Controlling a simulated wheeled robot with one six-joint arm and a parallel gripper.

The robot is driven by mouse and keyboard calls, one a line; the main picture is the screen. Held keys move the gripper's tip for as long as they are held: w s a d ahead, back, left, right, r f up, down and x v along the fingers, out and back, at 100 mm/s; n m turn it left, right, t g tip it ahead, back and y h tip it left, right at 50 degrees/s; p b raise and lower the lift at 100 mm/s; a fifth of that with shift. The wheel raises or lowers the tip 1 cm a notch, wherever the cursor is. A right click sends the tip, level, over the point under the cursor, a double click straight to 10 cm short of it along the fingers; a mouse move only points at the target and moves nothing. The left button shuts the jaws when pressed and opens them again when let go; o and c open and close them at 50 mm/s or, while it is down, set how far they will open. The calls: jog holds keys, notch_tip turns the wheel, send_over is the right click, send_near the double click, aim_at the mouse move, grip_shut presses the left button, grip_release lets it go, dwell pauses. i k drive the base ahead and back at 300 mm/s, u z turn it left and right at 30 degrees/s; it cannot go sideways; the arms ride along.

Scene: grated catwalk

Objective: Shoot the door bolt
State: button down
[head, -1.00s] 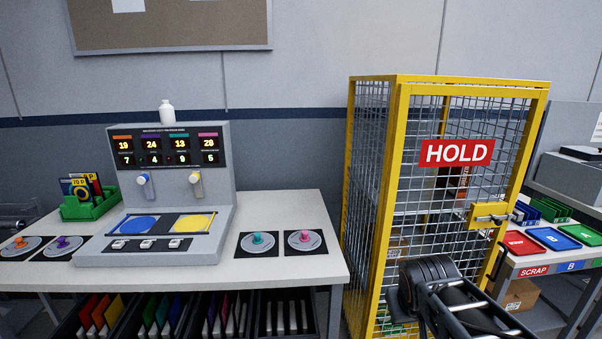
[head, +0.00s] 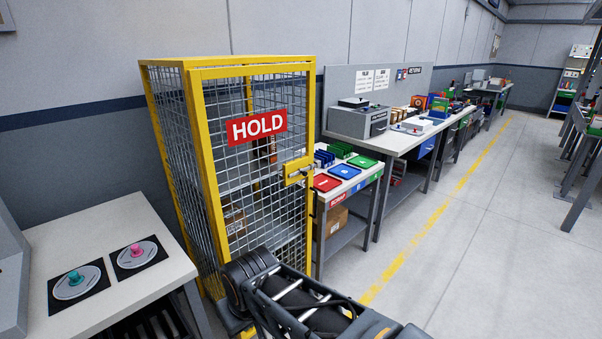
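The door bolt (head: 309,167) is a small grey metal bolt on a yellow plate (head: 293,176) at the right edge of the cage door. The door (head: 250,72) has a yellow frame with wire mesh and looks closed in its frame. The bolt is too small to tell whether it is shot or drawn. My arm reaches up from the bottom of the head view, in front of the cage's lower part and below the bolt. My gripper cannot be made out.
A red HOLD sign (head: 257,127) hangs on the mesh. A bench (head: 110,225) stands left of the cage. A table with red, blue and green trays (head: 345,171) stands close on its right. Open grey floor (head: 470,240) lies to the right, with a yellow line.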

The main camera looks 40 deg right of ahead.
aim_at(304, 172)
jog(key=k, duration=0.65)
jog(key=z, duration=0.9)
jog(key=i, duration=1.5)
jog(key=u, duration=0.7)
